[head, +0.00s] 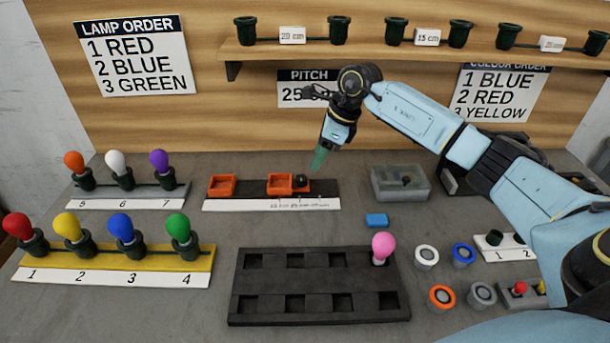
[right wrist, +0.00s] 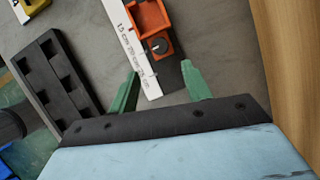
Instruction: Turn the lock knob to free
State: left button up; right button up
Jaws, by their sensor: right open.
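The lock knob (head: 301,181) is a small black round knob on the right end of the orange sliding block (head: 280,184), on a dark rail with a white scale strip (head: 265,205). In the right wrist view the knob (right wrist: 158,46) shows from above with a pale mark on it, just beyond the fingertips. My right gripper (head: 319,158) is open and empty, pointing down, above and slightly right of the knob, apart from it. Its two green fingers (right wrist: 160,85) are spread either side of the rail's end. My left gripper is not in view.
A second orange block (head: 222,186) sits at the rail's left end. A black tray (head: 320,285) holds a pink bulb (head: 383,247). Coloured bulbs (head: 122,230) stand left.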

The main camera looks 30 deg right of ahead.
aim_at(304, 178)
jog(key=b+x, duration=0.1)
jog(key=x, duration=0.5)
jog(key=shift+w+a+f, duration=0.15)
jog(key=shift+w+f, duration=0.05)
jog(key=shift+f, duration=0.15)
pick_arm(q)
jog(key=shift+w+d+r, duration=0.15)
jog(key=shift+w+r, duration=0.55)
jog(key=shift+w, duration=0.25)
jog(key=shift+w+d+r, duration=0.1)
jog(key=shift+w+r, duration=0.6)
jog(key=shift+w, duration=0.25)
pick_arm(e)
jog(key=shift+w+a+f, duration=0.2)
jog(key=shift+w+f, duration=0.05)
jog(key=shift+f, duration=0.4)
jog(key=shift+c, duration=0.2)
jog(key=c, duration=1)
